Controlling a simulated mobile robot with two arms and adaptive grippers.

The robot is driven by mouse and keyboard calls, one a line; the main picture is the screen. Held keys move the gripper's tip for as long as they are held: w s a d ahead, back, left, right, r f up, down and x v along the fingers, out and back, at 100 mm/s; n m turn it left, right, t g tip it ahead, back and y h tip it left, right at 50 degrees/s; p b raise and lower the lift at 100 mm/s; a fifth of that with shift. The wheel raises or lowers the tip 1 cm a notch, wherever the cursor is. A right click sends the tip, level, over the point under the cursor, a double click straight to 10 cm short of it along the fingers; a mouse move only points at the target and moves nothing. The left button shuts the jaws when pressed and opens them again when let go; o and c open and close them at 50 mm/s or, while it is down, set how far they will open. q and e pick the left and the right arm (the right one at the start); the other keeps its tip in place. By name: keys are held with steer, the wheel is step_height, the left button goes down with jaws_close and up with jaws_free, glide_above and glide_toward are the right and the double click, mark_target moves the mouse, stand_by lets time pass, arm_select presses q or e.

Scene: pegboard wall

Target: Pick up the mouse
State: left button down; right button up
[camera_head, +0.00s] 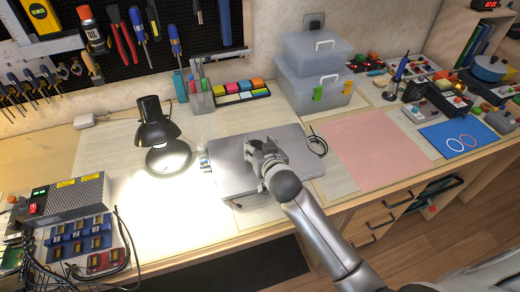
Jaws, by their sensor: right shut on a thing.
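My right gripper (262,150) is over the closed grey laptop (227,178) in the middle of the bench, with its arm coming in from the lower right. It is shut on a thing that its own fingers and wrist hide. I cannot make out a mouse anywhere in the head view. Whether the held thing touches the laptop lid or is above it, I cannot tell. My left gripper is not in view.
A lit black desk lamp (157,132) stands left of the laptop. A black cable (318,143) lies at its right edge. Clear plastic boxes (314,85) stand behind. A pink sheet (382,150) leaves free room to the right. Electronics (75,205) crowd the left.

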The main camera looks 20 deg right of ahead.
steer(key=s+r, duration=1.1)
steer(key=s, duration=0.3)
steer(key=shift+d, duration=0.15)
steer(key=shift+w, duration=0.1)
